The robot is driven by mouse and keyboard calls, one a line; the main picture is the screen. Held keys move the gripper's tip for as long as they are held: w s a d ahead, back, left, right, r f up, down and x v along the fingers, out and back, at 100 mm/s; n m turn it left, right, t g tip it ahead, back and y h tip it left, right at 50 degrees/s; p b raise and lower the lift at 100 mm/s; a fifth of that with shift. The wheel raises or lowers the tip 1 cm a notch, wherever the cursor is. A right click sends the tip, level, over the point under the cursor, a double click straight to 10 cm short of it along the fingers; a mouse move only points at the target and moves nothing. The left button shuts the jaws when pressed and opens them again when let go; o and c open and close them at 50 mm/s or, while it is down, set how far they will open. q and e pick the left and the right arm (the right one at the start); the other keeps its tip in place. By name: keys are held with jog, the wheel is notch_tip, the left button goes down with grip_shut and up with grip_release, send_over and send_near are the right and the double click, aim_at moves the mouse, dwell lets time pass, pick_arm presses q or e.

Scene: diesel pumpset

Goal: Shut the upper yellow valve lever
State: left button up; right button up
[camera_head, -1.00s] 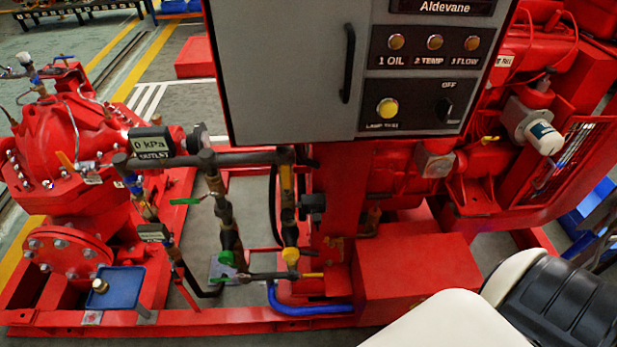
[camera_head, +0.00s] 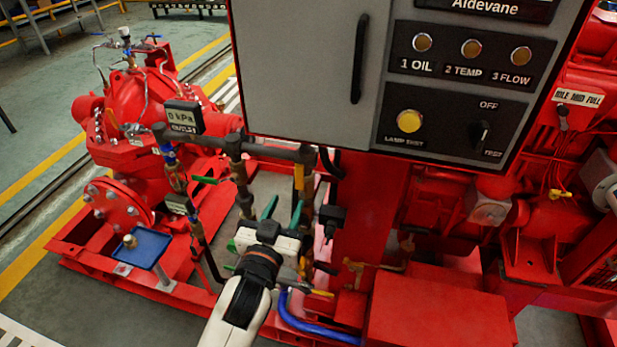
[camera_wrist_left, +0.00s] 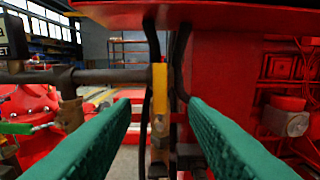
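The upper yellow valve lever (camera_head: 299,177) stands upright along the right vertical pipe, under the grey cabinet. In the left wrist view the same lever (camera_wrist_left: 160,88) is upright and lies between the two green fingers, beyond their tips. My left gripper (camera_head: 285,202) is open and empty, with its fingers pointing at the pipework just below and in front of the lever. No contact with the lever shows. The gripper body hides part of the lower pipe. My right gripper is out of view.
A lower yellow lever (camera_head: 318,293) sticks out right of my gripper. A green lever (camera_head: 205,180) is on the left pipe. The grey cabinet (camera_head: 310,75) hangs above. A black box (camera_head: 332,215) and a blue hose (camera_head: 310,328) are close on the right.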

aim_at(299, 178)
pick_arm(q)
jog(key=x, duration=1)
jog(key=shift+w+f, duration=0.1)
grip_shut()
